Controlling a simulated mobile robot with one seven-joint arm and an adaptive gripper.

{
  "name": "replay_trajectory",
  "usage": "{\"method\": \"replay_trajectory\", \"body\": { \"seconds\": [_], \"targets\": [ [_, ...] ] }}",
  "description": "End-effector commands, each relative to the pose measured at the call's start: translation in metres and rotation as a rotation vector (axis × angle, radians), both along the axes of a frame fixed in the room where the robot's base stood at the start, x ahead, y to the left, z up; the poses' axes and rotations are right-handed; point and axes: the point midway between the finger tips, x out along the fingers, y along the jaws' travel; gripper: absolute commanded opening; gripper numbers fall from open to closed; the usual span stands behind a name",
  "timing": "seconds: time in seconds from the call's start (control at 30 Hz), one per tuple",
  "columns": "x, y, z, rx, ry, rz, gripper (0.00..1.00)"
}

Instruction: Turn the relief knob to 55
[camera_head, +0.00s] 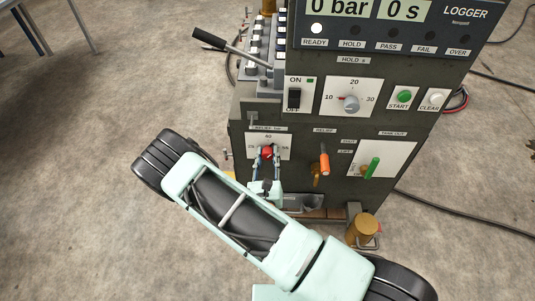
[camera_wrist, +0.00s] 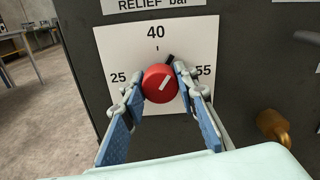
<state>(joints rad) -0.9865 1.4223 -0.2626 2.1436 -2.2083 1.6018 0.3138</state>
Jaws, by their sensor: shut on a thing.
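The red relief knob (camera_wrist: 158,84) sits on a white dial plate (camera_wrist: 203,40) marked 25 at left, 40 at top and 55 at right. Its white line and a black tip behind it point up and right, between 40 and 55. My gripper (camera_wrist: 159,88) is shut on the knob, one finger on each side. In the head view the red knob (camera_head: 268,152) shows at the lower left of the panel, with my gripper (camera_head: 266,158) around it and partly covering its dial plate.
Right of the knob are an orange-handled valve (camera_head: 324,163) and a green lever (camera_head: 373,168). Above are an ON/OFF switch (camera_head: 294,98), a hold dial (camera_head: 351,103) and START (camera_head: 404,97) and CLEAR buttons. The display reads 0 bar and 0 s. A black-gripped lever (camera_head: 210,39) sticks out at upper left.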

Motion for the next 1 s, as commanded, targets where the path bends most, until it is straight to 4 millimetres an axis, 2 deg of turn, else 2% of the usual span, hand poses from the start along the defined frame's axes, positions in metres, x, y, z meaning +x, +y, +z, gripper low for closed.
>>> {"method": "replay_trajectory", "body": {
  "seconds": [0.6,1.0],
  "targets": [
    [0.0008,-0.0007,0.001,0.583,-0.023,0.0,0.03],
    [0.0008,-0.0005,0.0009,0.868,-0.033,0.001,0.03]
  ]
}}
